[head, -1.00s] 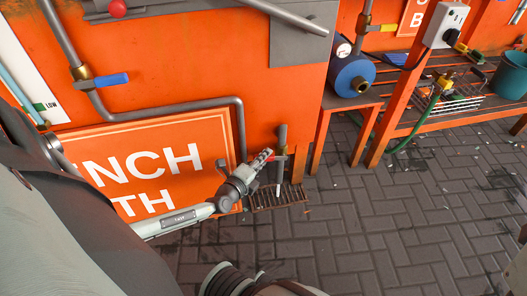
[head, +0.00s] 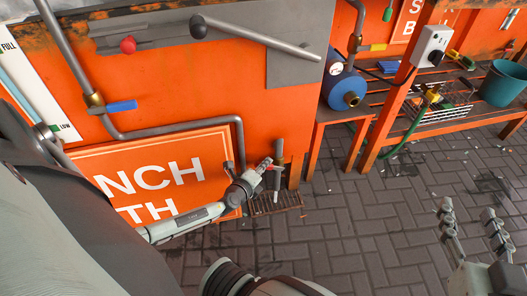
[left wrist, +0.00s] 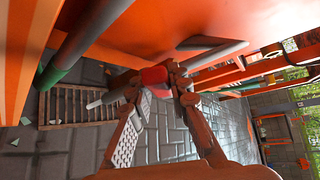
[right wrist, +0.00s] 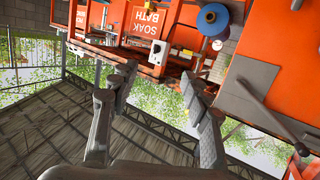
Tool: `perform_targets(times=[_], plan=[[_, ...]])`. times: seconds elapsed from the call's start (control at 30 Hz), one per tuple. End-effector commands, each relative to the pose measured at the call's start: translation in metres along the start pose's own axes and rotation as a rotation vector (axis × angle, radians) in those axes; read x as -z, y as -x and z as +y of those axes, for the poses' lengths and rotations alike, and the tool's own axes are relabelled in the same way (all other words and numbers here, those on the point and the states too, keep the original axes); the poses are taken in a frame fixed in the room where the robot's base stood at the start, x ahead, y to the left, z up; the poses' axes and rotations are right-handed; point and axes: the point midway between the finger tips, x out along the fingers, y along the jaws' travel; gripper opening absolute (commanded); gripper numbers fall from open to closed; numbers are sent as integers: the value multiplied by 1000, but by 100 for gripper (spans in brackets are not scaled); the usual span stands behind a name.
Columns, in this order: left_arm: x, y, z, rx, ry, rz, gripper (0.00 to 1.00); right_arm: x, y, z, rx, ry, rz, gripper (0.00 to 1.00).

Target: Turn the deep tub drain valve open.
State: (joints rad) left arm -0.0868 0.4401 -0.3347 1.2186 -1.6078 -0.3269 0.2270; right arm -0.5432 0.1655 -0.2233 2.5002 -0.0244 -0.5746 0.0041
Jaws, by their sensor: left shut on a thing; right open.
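The drain valve is at the foot of the orange tub wall, on a short vertical grey pipe (head: 279,148) with a pale spout below. Its small red handle (left wrist: 155,76) shows between my left fingertips in the left wrist view. My left gripper (head: 264,166) is shut on this handle, and its fingers hide part of it; the left wrist view shows the same gripper (left wrist: 157,84). I cannot tell the handle's exact angle. My right gripper (head: 470,222) is open and empty over the paving at right; its spread fingers also show in the right wrist view (right wrist: 158,82).
A floor grate (head: 275,204) lies below the spout. A blue lever (head: 122,106), a red knob (head: 128,44) and a long grey lever (head: 250,36) are on the tub wall. A blue tank (head: 345,85) and teal bucket (head: 502,84) sit on low shelving. The middle paving is clear.

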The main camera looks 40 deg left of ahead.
Motion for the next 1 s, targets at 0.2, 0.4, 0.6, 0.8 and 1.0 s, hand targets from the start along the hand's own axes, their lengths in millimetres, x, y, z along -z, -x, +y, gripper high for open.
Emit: perform_targets(times=[0.2, 0.4, 0.6, 0.8, 1.0], plan=[[0, 1, -5, -29, -27, 1, 0, -63, 18, 34, -71, 30, -328, 48], [0, 1, -6, -46, -46, 0, 0, -102, 43, 56, -118, 37, -535, 48], [0, 0, -6, -56, -55, 0, 0, -122, 60, 67, -146, 38, -647, 48], [1, 0, -5, -59, -59, 0, 0, -128, 66, 70, -154, 37, -684, 48], [1, 0, -5, -59, -59, 1, 0, -128, 66, 70, -155, 37, -686, 48]])
